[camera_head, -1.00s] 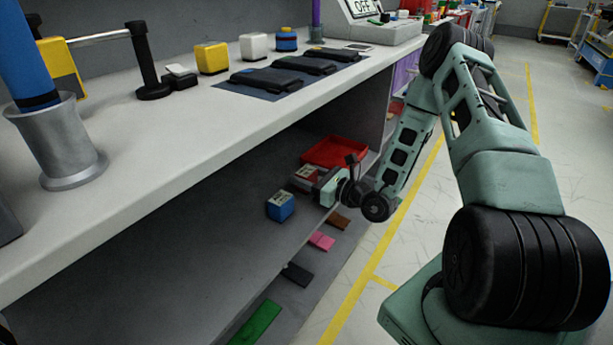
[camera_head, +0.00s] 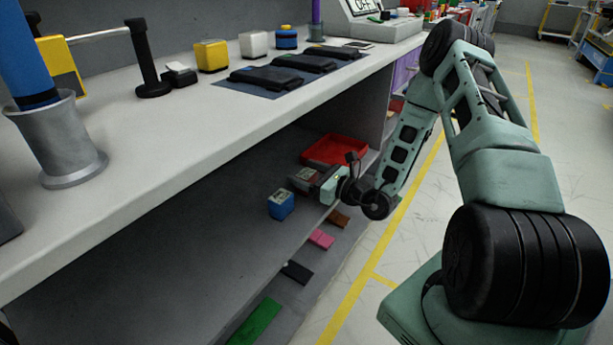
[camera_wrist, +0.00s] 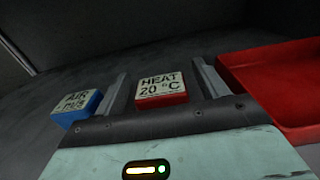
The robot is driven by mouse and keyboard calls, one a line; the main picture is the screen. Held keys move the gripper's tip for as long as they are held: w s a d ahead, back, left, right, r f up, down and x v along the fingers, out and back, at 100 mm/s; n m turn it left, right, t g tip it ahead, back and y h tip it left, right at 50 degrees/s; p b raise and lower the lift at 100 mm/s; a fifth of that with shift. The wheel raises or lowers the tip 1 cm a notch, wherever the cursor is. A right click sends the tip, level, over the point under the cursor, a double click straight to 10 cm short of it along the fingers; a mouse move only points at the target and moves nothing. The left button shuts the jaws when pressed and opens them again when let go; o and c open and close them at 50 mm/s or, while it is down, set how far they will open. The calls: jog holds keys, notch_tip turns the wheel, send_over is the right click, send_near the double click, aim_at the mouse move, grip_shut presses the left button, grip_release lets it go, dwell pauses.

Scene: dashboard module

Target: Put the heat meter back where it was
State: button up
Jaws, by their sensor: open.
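The heat meter (camera_wrist: 162,93) is a small red block with a pale top reading "HEAT 20 °C". In the wrist view it sits between the two fingers of my open gripper (camera_wrist: 158,72), with a gap visible on each side. In the head view the heat meter (camera_head: 304,173) is on the lower shelf, partly hidden by my gripper (camera_head: 312,183), which reaches in from the right. The blue air meter (camera_wrist: 77,106) stands to its left, and also shows in the head view (camera_head: 281,206).
A red tray (camera_wrist: 275,85) lies close to the right of my gripper, on the shelf (camera_head: 190,265). The worktop (camera_head: 160,130) overhangs the shelf. Pink (camera_head: 321,239), black and green pieces lie along the lower front. The shelf left of the air meter is clear.

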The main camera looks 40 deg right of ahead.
jog(key=p+v, duration=0.1)
jog(key=v, duration=1.1)
jog(key=shift+p, duration=0.4)
